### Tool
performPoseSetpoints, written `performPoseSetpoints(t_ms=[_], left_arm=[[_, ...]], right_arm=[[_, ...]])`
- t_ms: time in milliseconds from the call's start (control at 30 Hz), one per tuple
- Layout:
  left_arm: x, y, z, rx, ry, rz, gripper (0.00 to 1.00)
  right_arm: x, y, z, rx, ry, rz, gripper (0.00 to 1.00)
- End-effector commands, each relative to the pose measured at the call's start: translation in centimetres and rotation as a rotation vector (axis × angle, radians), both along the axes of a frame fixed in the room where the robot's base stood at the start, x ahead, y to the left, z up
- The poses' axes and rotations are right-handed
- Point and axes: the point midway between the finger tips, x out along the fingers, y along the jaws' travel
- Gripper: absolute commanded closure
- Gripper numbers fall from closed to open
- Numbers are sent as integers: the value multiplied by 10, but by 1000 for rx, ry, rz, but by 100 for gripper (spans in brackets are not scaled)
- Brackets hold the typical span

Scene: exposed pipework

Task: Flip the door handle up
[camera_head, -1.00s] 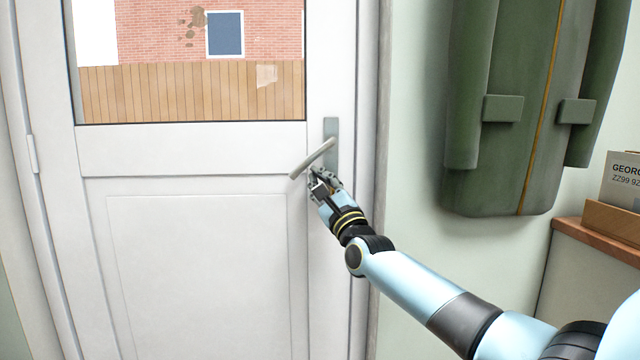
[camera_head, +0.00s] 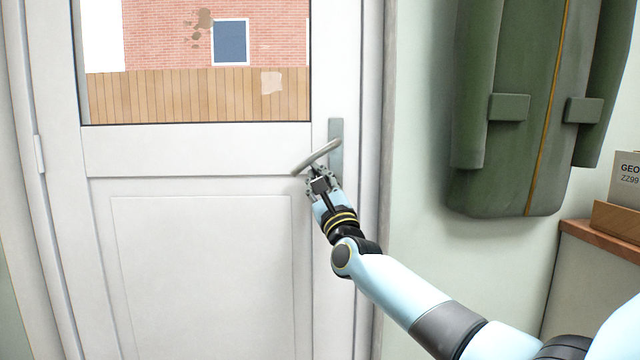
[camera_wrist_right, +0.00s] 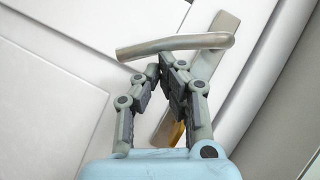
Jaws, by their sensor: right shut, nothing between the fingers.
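The door handle (camera_head: 316,157) is a grey metal lever on a tall narrow backplate (camera_head: 336,132), on the right side of the white door (camera_head: 200,155). In the head view the lever slopes, with its free left end lower than its pivot end. My right gripper (camera_head: 319,172) is shut and empty just below the lever. In the right wrist view the fingertips (camera_wrist_right: 172,62) sit right under the lever (camera_wrist_right: 175,44); I cannot tell whether they touch it. The lower backplate is partly hidden by the gripper. My left gripper is not in view.
A green coat-like hanging (camera_head: 515,110) is on the wall right of the door. A wooden ledge (camera_head: 605,240) with a card holder stands at the far right. A window (camera_head: 200,60) fills the upper door. The space left of the handle is clear.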

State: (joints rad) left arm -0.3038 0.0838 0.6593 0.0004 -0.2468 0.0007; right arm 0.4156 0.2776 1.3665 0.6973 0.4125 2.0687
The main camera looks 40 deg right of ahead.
Motion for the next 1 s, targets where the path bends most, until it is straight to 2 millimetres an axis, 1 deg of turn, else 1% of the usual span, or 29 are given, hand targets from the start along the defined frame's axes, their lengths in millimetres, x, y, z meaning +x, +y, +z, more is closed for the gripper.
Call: performPoseSetpoints(t_ms=[167,400,700,1000], left_arm=[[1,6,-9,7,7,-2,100],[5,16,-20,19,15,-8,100],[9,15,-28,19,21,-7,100],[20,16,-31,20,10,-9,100]], right_arm=[[4,7,2,83,-50,1,100],[10,17,11,242,-146,1,100],[15,25,26,399,-244,1,100],[16,27,34,469,-287,0,100]])
